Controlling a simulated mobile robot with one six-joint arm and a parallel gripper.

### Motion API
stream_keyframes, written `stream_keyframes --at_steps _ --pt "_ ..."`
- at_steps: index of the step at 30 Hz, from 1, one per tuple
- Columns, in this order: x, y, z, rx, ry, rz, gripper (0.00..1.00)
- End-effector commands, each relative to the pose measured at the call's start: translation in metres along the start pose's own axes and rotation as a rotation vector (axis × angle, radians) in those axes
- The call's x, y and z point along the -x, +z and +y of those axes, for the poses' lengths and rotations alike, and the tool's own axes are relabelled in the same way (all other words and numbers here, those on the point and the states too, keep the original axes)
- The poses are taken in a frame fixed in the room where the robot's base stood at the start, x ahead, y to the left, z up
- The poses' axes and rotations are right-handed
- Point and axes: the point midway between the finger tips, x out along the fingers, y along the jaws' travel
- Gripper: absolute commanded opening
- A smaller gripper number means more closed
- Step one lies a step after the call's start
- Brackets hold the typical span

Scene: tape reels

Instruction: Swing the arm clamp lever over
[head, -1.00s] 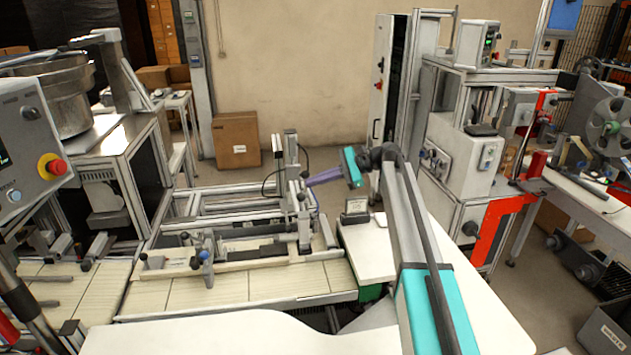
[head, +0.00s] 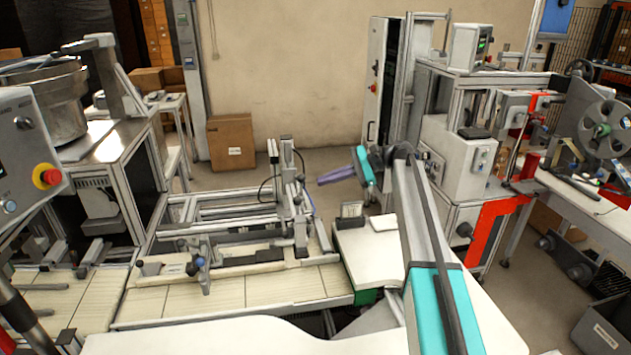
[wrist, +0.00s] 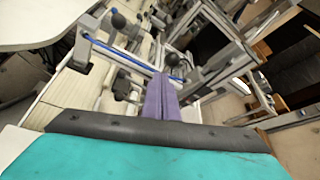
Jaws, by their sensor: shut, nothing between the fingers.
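My gripper (head: 322,181) has purple fingers, which lie together with nothing between them. It points left in the head view, in the air to the right of the fixture's upright posts, with a visible gap. In the wrist view my gripper (wrist: 160,80) points at the fixture, and a dark ball knob (wrist: 172,60) appears just beyond the fingertips. Another dark ball knob (wrist: 118,20) is further up, near a blue rod (wrist: 115,52). In the head view the fixture (head: 245,258) has a small blue-topped knob (head: 199,262) at its front. I cannot tell which part is the arm clamp lever.
A control box with a red button (head: 46,176) stands at left. A machine with a reel (head: 604,129) stands at right. A cardboard box (head: 231,141) is against the wall.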

Motion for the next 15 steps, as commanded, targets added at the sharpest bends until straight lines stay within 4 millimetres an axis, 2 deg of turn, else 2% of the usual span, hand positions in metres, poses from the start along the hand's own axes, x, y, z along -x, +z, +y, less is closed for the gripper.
stream_keyframes --at_steps 1,9,15 --pt "0.010 0.002 -0.001 -0.001 0.000 0.000 0.00" --pt "0.052 0.002 0.002 -0.001 0.005 -0.001 0.00" --pt "0.073 0.001 0.003 0.000 0.008 -0.002 0.00"
